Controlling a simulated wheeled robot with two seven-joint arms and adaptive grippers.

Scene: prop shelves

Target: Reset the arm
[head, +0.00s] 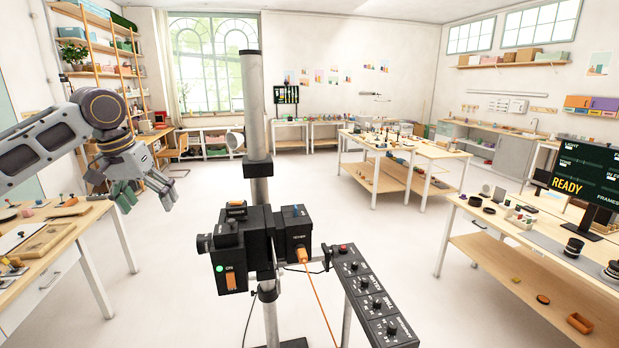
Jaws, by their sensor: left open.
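My left arm comes in from the left edge. Its gripper (147,196) hangs in the air with fingers spread, open, and nothing shows between them. My right arm and gripper are not in view.
A black device (240,250) with a lit green light and an orange switch is on a grey pole (254,100). A knob panel (368,300) stands beside it. Workbenches stand left (92,222) and right (490,228). Open floor (180,290) lies between.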

